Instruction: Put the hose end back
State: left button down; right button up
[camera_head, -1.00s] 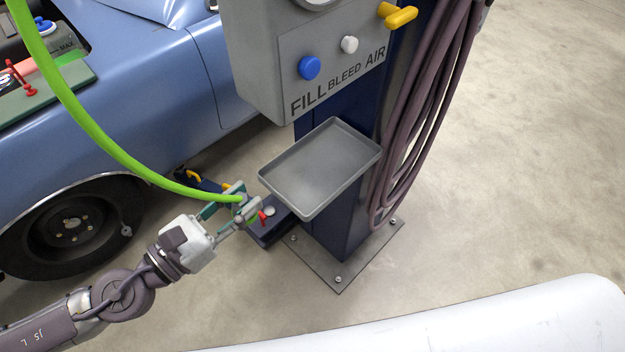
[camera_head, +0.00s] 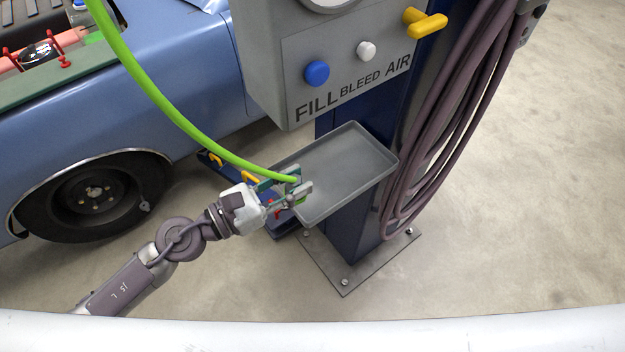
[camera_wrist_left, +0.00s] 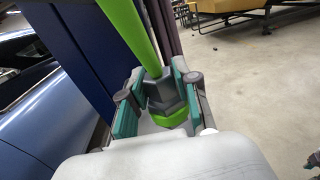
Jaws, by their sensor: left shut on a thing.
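The green hose (camera_head: 190,125) comes down from the top left in the head view and ends in my left gripper (camera_head: 298,189). My left gripper is shut on the hose end. In the left wrist view the hose end (camera_wrist_left: 162,95) is a dark grey fitting with a green tip, between the two teal-padded fingers (camera_wrist_left: 158,98). In the head view the gripper is in front of the left edge of the grey tray (camera_head: 345,165) on the post; I cannot tell whether it touches the tray.
The grey panel (camera_head: 330,75) has a blue FILL knob (camera_head: 316,73), a white BLEED knob (camera_head: 366,50) and a yellow AIR handle (camera_head: 425,24). A coiled mauve hose (camera_head: 440,130) hangs right of the post (camera_head: 350,235). A blue car (camera_head: 200,75) stands left. Floor at right is clear.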

pick_arm(q)
jog(key=w+d+f, duration=0.1)
jog(key=w, duration=0.1)
jog(key=w+d+f, duration=0.1)
jog(key=w, duration=0.1)
jog(key=w+d+f, duration=0.1)
jog(key=w+f, duration=0.1)
jog(key=shift+f+b, duration=0.55)
jog(key=shift+f, duration=1.45)
jog(key=shift+a+f+b, duration=0.1)
jog(key=shift+f+b, duration=0.15)
jog(key=shift+b, duration=0.05)
jog(key=c, duration=0.8)
grip_release()
jog(key=shift+c, duration=0.2)
jog(key=shift+r, duration=0.15)
